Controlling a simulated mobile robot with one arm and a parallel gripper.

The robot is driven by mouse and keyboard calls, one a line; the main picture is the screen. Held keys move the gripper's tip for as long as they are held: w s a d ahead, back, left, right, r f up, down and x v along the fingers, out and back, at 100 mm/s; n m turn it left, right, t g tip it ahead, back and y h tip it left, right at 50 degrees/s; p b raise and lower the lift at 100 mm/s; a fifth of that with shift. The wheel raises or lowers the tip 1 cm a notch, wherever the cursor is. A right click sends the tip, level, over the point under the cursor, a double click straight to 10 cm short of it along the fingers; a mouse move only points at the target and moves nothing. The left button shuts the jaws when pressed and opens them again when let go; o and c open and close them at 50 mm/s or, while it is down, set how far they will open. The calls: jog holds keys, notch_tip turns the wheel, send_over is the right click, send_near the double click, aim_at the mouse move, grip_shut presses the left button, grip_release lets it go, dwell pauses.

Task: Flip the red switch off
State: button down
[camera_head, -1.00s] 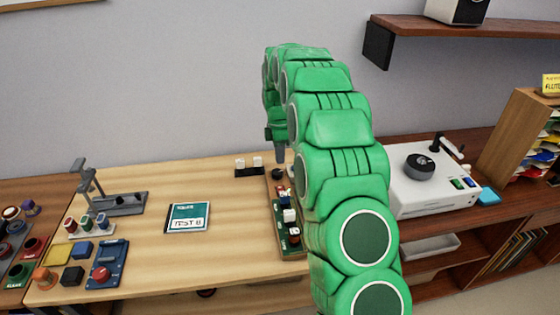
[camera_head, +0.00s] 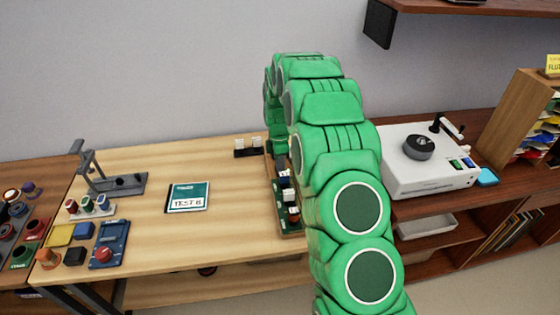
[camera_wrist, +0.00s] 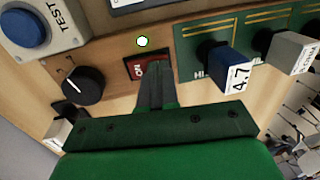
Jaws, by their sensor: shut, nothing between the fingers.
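The red switch (camera_wrist: 148,61) is a small rocker with white lettering in a dark frame, set in a wooden panel in the wrist view. My gripper (camera_wrist: 153,68) is shut and empty, its fingertips over the switch's lower middle and hiding part of it. I cannot tell whether they touch it. A small light (camera_wrist: 142,41) above the switch looks bright whitish-green. In the head view, the panel (camera_head: 291,234) stands on the wooden table, partly hidden behind my green arm, and the red switch cannot be made out there.
Close around the switch are a black knob (camera_wrist: 82,85), a blue button (camera_wrist: 25,28), a blue-capped lever (camera_wrist: 231,69) and a grey-capped lever (camera_wrist: 292,50). A booklet (camera_head: 188,197) lies on the table to the left. A white machine (camera_head: 425,178) stands to the right.

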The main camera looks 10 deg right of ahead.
dwell(0.4)
jog(key=shift+s+f+t, duration=0.25)
jog(key=shift+f+t, duration=0.2)
jog(key=shift+t, duration=0.05)
jog(key=shift+w+r, duration=0.1)
jog(key=shift+w, duration=0.8)
notch_tip(320, 180, up, 14)
jog(key=shift+w+r, duration=0.2)
jog(key=shift+w, duration=0.25)
dwell(0.3)
